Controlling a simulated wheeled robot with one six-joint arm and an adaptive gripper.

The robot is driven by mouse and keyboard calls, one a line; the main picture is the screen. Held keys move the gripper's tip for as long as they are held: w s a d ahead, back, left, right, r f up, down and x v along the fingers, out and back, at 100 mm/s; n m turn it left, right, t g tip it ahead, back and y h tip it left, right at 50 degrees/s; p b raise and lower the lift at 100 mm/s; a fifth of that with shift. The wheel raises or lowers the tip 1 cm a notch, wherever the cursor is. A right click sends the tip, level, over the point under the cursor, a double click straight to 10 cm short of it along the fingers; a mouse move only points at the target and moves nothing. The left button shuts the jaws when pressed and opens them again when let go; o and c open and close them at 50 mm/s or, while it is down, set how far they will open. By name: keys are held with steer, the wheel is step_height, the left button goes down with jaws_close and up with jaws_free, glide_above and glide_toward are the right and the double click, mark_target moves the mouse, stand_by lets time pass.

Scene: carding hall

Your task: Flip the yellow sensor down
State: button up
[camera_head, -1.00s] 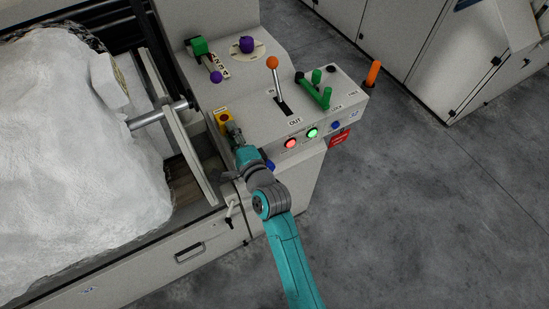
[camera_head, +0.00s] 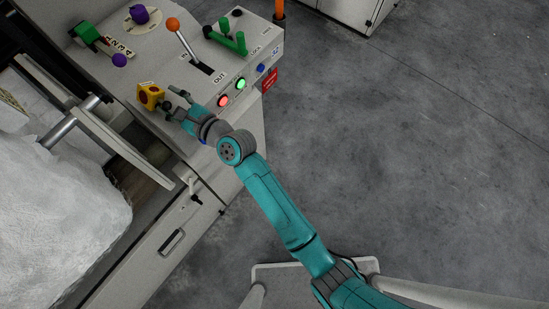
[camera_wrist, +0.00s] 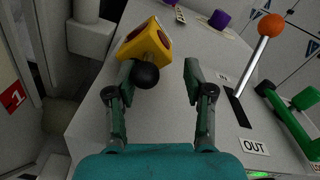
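The yellow sensor (camera_head: 150,96) is a small yellow block on the left part of the machine's grey control panel. In the wrist view the yellow sensor (camera_wrist: 146,45) shows dark red round faces and a black ball knob (camera_wrist: 145,76) on its near side. My gripper (camera_head: 175,102) is just right of the sensor in the head view. In the wrist view my gripper (camera_wrist: 159,80) is open. The black ball is between the fingers, close to the left finger; I cannot tell whether they touch. The right finger is clear of it.
An orange-knobbed lever (camera_head: 173,25) and a green handle (camera_head: 232,41) stand right of the sensor. Red (camera_head: 224,101) and green (camera_head: 241,84) lights are on the panel front. White fibre (camera_head: 55,205) lies at left; floor at right is open.

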steer(key=m, duration=0.2)
steer(key=w+m, duration=0.1)
steer(key=m, duration=0.1)
steer(key=d+f+m, duration=0.1)
steer(key=shift+w+d+f+m, duration=0.1)
steer(key=shift+w+m, duration=0.1)
steer(key=shift+m, duration=0.2)
steer(key=shift+d+f+m, duration=0.2)
steer(key=shift+d+m, duration=0.05)
steer(key=shift+m, duration=0.35)
steer(key=s+d+f+n+t+h, duration=0.1)
steer(key=s+d+f+n+h, duration=0.1)
steer(key=s+d, duration=0.3)
steer(key=s+d+f+n+t+h, duration=0.1)
steer(key=s+d, duration=0.4)
steer(key=d, duration=0.6)
steer(key=s+d+f+n+h, duration=0.3)
steer(key=s+d+f+n, duration=0.1)
steer(key=d, duration=0.4)
steer(key=shift+s+d+f+t, duration=0.2)
steer(key=shift+s+f+t, duration=0.25)
steer(key=shift+s, duration=0.3)
